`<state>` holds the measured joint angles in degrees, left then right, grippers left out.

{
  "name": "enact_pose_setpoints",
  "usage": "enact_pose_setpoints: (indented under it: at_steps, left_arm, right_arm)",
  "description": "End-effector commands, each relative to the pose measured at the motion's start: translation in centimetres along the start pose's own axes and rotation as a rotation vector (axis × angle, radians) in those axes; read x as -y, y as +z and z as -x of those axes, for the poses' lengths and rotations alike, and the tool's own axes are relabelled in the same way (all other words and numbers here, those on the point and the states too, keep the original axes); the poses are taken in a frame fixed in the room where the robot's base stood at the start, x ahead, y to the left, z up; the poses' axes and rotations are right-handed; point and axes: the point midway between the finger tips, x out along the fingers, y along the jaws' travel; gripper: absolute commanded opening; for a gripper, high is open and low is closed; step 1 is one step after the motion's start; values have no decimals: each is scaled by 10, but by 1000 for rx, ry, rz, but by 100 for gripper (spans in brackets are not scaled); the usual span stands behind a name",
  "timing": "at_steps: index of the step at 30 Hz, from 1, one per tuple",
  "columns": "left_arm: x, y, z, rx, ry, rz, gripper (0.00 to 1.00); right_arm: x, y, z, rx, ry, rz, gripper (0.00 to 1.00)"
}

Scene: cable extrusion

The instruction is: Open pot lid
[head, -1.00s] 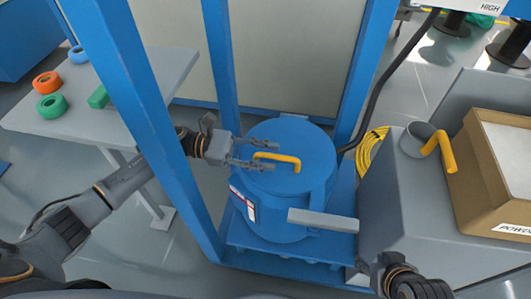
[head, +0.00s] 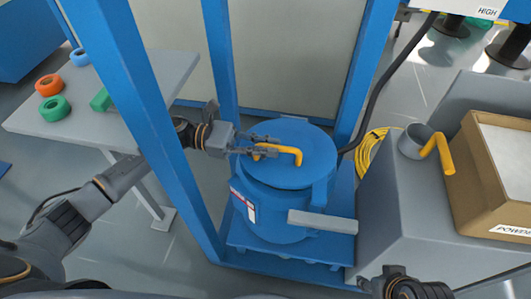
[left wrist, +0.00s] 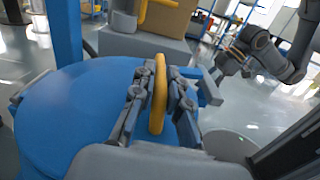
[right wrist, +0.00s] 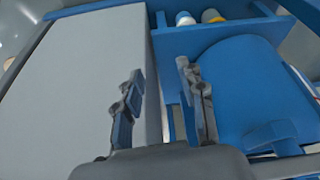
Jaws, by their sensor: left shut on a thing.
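The blue pot (head: 268,222) stands inside the blue frame. Its round blue lid (head: 305,174) is slightly raised and offset, with the pot's rim showing below its left edge. My left gripper (head: 270,147) is shut on the lid's yellow handle (head: 298,154). In the left wrist view, its fingers lie on both sides of the handle (left wrist: 158,85). My right gripper (right wrist: 158,100) is open and empty in the right wrist view, near the blue pot (right wrist: 245,85).
Blue posts (head: 150,125) of the frame stand close to my left arm. A grey cabinet (head: 400,215) on the right carries a cup with a yellow handle (head: 414,141) and a cardboard box (head: 470,165). A grey table (head: 165,80) with coloured rings is at the left.

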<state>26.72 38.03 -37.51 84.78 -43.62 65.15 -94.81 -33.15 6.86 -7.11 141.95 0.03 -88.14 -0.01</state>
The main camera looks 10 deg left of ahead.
Motion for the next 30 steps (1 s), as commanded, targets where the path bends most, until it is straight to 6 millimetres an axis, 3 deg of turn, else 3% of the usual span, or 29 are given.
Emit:
enact_pose_setpoints:
  at_steps: [1, 4, 7, 13, 23, 28, 30]
  left_arm:
    - [-8, 16, 1, 1, 4, 35, 0]
    - [-19, 32, 1, 1, 4, 135, 0]
    - [-31, 44, 1, 3, 3, 204, 0]
    - [-41, 56, 1, 4, 4, 210, 0]
    - [-42, 58, 1, 5, 6, 210, 0]
    - [-42, 58, 1, 5, 6, 210, 0]
    - [-42, 58, 1, 5, 6, 210, 0]
  right_arm:
    - [-1, 4, 5, 26, 2, -1, 40]
    - [-2, 8, 8, 47, 3, -2, 40]
    - [0, -2, 1, -6, 1, 0, 40]
    - [2, -28, -5, -128, -4, 4, 40]
    - [3, -32, -4, -141, -4, 4, 40]
    - [14, -35, -8, -148, -25, 66, 5]
    - [31, -40, -14, -162, -52, 161, 0]
